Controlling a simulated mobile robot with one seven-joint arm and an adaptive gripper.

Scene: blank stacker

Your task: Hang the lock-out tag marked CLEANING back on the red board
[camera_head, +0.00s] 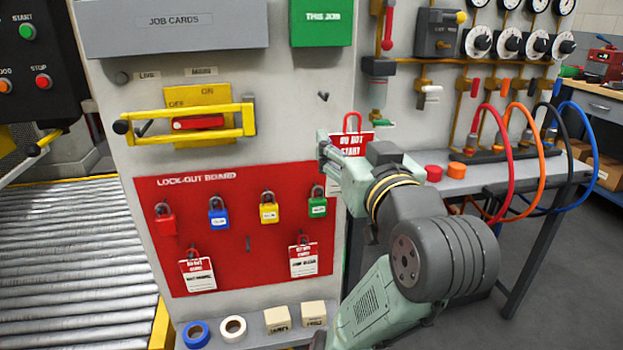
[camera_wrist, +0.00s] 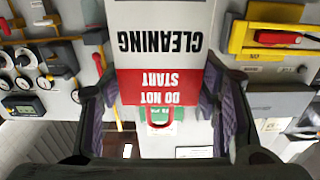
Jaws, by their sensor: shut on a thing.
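The CLEANING tag (camera_wrist: 165,45), white and red with a red loop at one end, is held between the fingers of my gripper (camera_wrist: 160,95). It appears upside down in the wrist view. In the head view the tag (camera_head: 352,141) stands with its loop up, partly hidden behind my gripper (camera_head: 326,150), up and to the right of the board. The red lock-out board (camera_head: 215,240) is on the grey panel. A bare peg (camera_head: 248,243) shows in its lower row, between a left tag (camera_head: 198,274) and a right tag (camera_head: 303,260). The tag is apart from the board.
Red, blue, yellow and green padlocks (camera_head: 268,212) hang along the board's upper row. Tape rolls and small boxes (camera_head: 278,318) stand on a ledge below. Coloured hoses (camera_head: 510,150) loop at the right.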

